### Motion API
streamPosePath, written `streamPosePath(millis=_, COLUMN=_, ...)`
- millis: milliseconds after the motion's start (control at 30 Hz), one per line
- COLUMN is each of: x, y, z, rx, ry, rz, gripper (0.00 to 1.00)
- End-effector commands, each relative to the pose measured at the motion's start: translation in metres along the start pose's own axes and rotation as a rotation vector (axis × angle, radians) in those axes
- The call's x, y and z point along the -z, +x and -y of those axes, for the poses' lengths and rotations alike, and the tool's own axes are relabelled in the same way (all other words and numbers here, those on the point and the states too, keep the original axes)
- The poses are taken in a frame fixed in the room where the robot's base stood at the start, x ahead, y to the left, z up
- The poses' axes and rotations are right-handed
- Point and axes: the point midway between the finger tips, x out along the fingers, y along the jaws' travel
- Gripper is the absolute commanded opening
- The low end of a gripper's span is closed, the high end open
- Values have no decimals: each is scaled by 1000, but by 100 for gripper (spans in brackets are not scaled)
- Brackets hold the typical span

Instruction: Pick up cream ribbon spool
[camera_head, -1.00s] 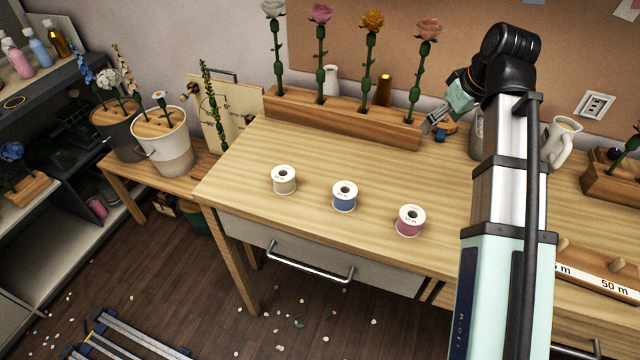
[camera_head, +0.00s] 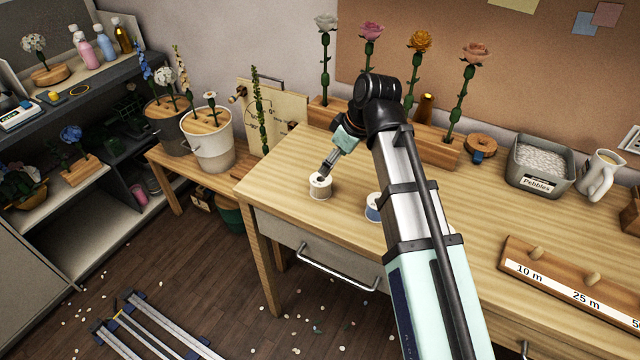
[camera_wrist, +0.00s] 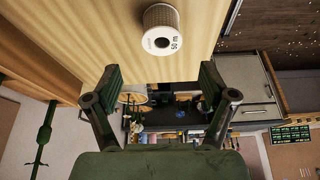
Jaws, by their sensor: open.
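The cream ribbon spool (camera_head: 320,188) stands upright on the wooden table near its left end. In the wrist view the spool (camera_wrist: 161,32) shows a white end with a dark hole and "50 m" printed on it, ahead of and between the spread fingers. My gripper (camera_head: 326,170) is just above and behind the spool in the head view, tilted down toward it. In the wrist view my gripper (camera_wrist: 158,80) is open and nothing is between its fingers.
A blue spool (camera_head: 373,206) stands to the right, partly hidden by my arm. The wooden flower rack (camera_head: 437,153) is behind. A pebble box (camera_head: 541,165) and white mug (camera_head: 598,175) are at the right. Flower buckets (camera_head: 208,140) stand left of the table. A length board (camera_head: 565,280) lies at front right.

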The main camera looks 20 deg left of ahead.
Motion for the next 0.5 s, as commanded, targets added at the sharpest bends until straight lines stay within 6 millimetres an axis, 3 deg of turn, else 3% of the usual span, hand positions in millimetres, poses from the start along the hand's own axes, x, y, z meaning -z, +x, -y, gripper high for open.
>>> streamPosePath(millis=200, x=0, y=34, z=0, rx=1, ry=1, rz=2, gripper=83)
streamPosePath(millis=500, x=0, y=53, z=0, rx=-1, ry=0, rz=0, gripper=83)
